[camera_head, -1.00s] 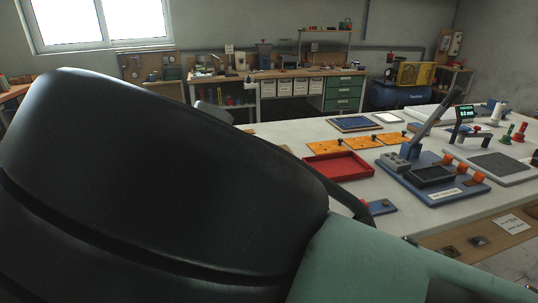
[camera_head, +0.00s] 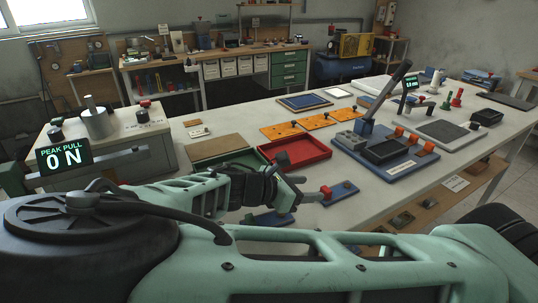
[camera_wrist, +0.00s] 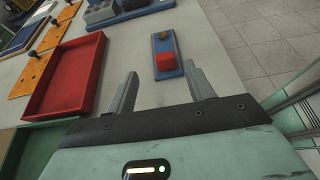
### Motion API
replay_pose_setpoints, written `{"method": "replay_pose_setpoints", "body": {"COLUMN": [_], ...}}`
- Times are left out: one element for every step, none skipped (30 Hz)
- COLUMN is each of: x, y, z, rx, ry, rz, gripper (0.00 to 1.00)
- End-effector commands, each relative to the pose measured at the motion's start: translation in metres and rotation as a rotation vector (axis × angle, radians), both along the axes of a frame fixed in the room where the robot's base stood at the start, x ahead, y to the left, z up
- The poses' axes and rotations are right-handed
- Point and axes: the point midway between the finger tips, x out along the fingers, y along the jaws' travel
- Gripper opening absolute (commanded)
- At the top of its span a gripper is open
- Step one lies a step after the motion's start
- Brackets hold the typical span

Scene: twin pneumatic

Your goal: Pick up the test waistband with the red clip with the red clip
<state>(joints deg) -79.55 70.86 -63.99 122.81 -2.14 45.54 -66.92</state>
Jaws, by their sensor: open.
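My gripper (camera_head: 301,188) is open and empty, low over the near edge of the white table. In the wrist view its two fingers (camera_wrist: 160,70) are spread, with a red block-like clip (camera_wrist: 166,62) showing between and just beyond their tips. The clip sits on a narrow blue plate (camera_wrist: 161,48) that also carries a small tan knob. In the head view the red clip (camera_head: 326,191) and blue plate (camera_head: 343,189) lie just right of the gripper. I cannot make out a waistband band, nor the exact height gap between fingers and clip.
A red tray (camera_head: 297,163) lies just behind the gripper, with a green tray (camera_head: 212,150) to its left. A blue fixture with a lever (camera_head: 372,165) stands right of the red tray. A "PEAK PULL" display (camera_head: 64,156) reads 0 N at left.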

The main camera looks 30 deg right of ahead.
Motion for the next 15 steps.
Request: {"method": "replay_pose_setpoints", "body": {"x": [0.0, 0.0, 0.0, 0.0, 0.0, 0.0, 0.0, 0.0, -0.001, -0.002, -0.004, -0.005, -0.006, -0.007, -0.007], "y": [-0.007, -0.011, -0.014, -0.016, -0.017, -0.018, -0.02, -0.022, -0.025, -0.029, -0.033, -0.039, -0.044, -0.048, -0.053], "z": [-0.002, -0.003, -0.005, -0.006, -0.007, -0.007, -0.008, -0.008, -0.01, -0.011, -0.012, -0.014, -0.016, -0.017, -0.02], "rx": [-0.002, -0.002, -0.002, -0.001, 0.0, 0.0, -0.001, -0.001, -0.002, -0.003, -0.004, -0.004, -0.004, -0.004, -0.004], "ry": [0.001, 0.001, 0.0, -0.001, -0.001, 0.0, 0.001, 0.001, 0.001, 0.001, 0.001, 0.002, 0.001, 0.0, 0.002], "rz": [-0.003, -0.003, -0.003, -0.001, -0.001, -0.001, -0.001, -0.001, -0.001, -0.003, -0.004, -0.005, -0.004, -0.004, -0.002], "gripper": [0.53, 0.53, 0.53, 0.53, 0.53, 0.53, 0.53, 0.53, 0.53, 0.53, 0.53, 0.53, 0.53, 0.53, 0.53]}}
